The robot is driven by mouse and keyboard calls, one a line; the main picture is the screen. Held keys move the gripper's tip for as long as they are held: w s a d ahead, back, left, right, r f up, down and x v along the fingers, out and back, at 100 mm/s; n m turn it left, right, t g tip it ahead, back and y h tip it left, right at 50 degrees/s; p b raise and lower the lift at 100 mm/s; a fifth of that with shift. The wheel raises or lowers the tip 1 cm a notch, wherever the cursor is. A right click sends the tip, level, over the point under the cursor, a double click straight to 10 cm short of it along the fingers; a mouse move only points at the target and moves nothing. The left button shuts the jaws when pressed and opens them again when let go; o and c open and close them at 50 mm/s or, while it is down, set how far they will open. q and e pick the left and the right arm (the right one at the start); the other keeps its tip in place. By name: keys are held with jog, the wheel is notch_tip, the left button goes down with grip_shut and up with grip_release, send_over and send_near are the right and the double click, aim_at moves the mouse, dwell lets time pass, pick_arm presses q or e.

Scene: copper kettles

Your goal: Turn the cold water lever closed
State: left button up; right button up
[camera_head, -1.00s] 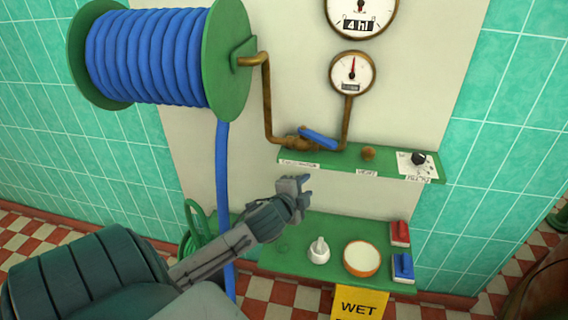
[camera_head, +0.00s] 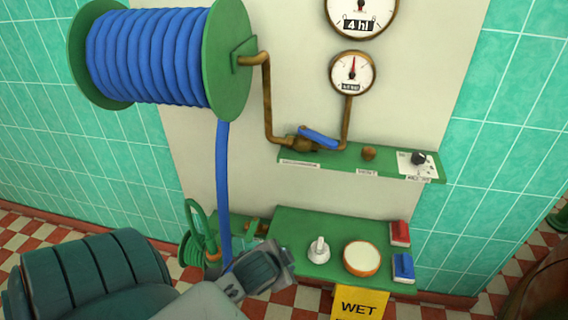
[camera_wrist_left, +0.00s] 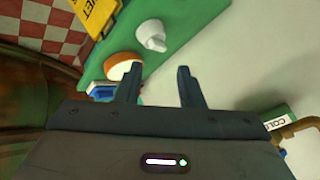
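The blue lever (camera_head: 319,138) sits on the brass valve (camera_head: 302,144) at the left of the upper green shelf. It slopes down to the right across the pipe in the head view. A small white label (camera_head: 300,164) is on the shelf edge below it. In the left wrist view a label (camera_wrist_left: 279,118) reading "COL…" is at the right, beside brass pipe. My left gripper (camera_head: 287,255) is low, by the lower shelf's left edge, apart from the lever. Its fingers (camera_wrist_left: 158,70) stand apart with nothing between them. My right gripper is not in view.
A hose reel (camera_head: 155,58) hangs upper left, its blue hose (camera_head: 223,180) running down behind my left arm. A dial (camera_head: 418,158) is on the upper shelf's right.

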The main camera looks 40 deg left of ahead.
pick_arm(q)
jog(key=shift+s+d+f+n+g, duration=0.25)
jog(key=shift+s+f, duration=0.1)
jog(key=shift+s, duration=0.15)
jog(key=shift+s+d+f+n+g, duration=0.15)
jog(key=shift+s+d+f+g, duration=0.15)
jog(key=shift+s, duration=0.2)
jog(key=shift+a, duration=0.1)
jog(key=shift+c, duration=0.4)
